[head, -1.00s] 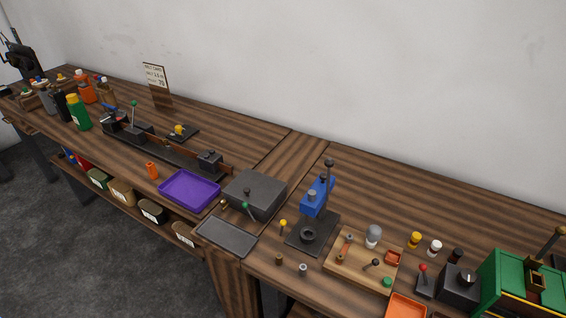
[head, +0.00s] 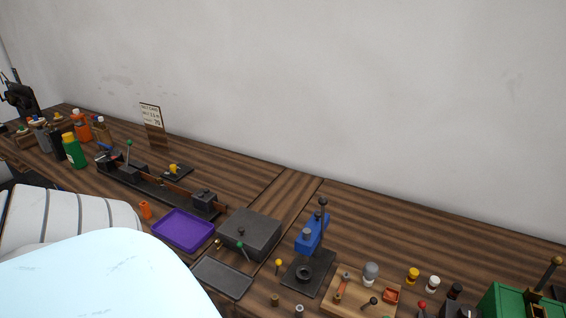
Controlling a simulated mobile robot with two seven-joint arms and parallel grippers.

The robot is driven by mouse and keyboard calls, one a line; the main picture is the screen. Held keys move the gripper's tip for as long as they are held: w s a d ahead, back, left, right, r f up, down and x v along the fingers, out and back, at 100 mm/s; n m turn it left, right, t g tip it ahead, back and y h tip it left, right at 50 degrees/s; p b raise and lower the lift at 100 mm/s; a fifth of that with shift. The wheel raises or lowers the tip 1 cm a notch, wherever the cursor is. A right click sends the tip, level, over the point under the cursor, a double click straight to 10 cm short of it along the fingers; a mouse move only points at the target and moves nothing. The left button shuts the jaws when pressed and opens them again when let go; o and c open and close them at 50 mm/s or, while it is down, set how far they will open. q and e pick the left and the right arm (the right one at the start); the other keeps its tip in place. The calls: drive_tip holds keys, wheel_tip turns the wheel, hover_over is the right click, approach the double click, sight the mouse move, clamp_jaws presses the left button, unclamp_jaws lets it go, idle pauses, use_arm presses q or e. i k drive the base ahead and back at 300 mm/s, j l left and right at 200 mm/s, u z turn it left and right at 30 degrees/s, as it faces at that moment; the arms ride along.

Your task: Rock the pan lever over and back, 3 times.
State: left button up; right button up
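A short lever with a green knob (head: 240,245) stands at the front of a dark box (head: 262,226), just behind a shallow dark pan (head: 215,283). I cannot tell for sure that this is the pan lever. Another green-knobbed lever (head: 129,144) stands upright on the long dark bench machine (head: 150,188) to the left. A large white part of my arm fills the lower left and hides the bench front there. Neither gripper is in view.
A purple tray (head: 183,230) lies left of the dark box. A blue press (head: 312,232) stands to the right, with a wooden board (head: 345,308) of small parts near it. Green and orange bottles stand far left. The back of the bench on the right is clear.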

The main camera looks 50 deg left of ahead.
sight(239, 245)
drive_tip(key=k+j+z, duration=0.2)
drive_tip(key=j+z, duration=0.25)
drive_tip(key=k+j+z, duration=0.25)
drive_tip(key=j+z, duration=0.15)
drive_tip(key=k+j+z, duration=0.5)
drive_tip(key=k+j, duration=0.15)
drive_tip(key=k, duration=0.2)
drive_tip(key=k+j, duration=0.25)
drive_tip(key=k, duration=0.2)
drive_tip(key=k+j+z, duration=0.1)
drive_tip(key=k+j, duration=0.15)
drive_tip(key=k, duration=0.25)
